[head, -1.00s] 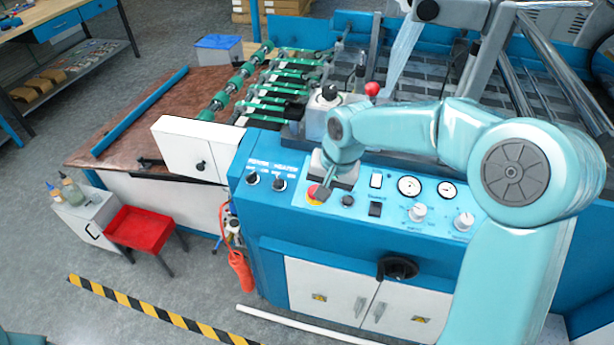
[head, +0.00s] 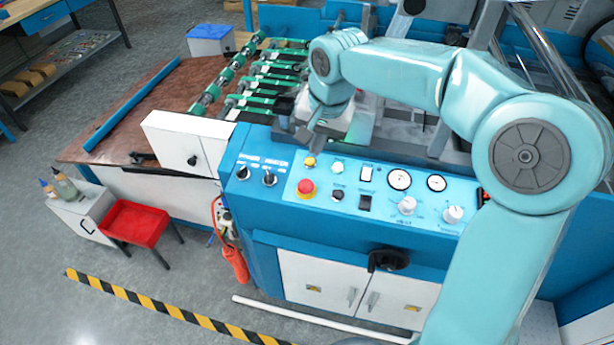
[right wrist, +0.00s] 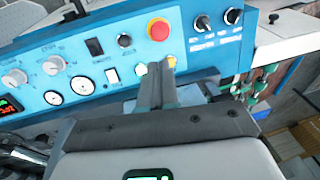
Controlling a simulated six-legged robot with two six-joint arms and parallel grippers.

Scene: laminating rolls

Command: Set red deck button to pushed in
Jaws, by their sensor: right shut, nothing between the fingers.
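The red button (head: 306,187) is a round mushroom button on a yellow collar, on the blue control panel (head: 285,205). It also shows in the right wrist view (right wrist: 158,28), beyond my fingertips. I cannot tell whether it is pushed in. My right gripper (head: 312,148) is shut and empty. It is above the panel's back edge, behind the red button and apart from it. In the right wrist view its fingertips (right wrist: 170,72) overlap a small yellow button. My left gripper is not in view.
A small yellow button (head: 310,161) and a pale round button (head: 338,167) sit behind the red one. Two black knobs (head: 269,178) are to its left; rocker switches (head: 365,202), gauges (head: 400,180) and white dials (head: 406,206) are to its right. Green rollers (head: 280,70) lie behind.

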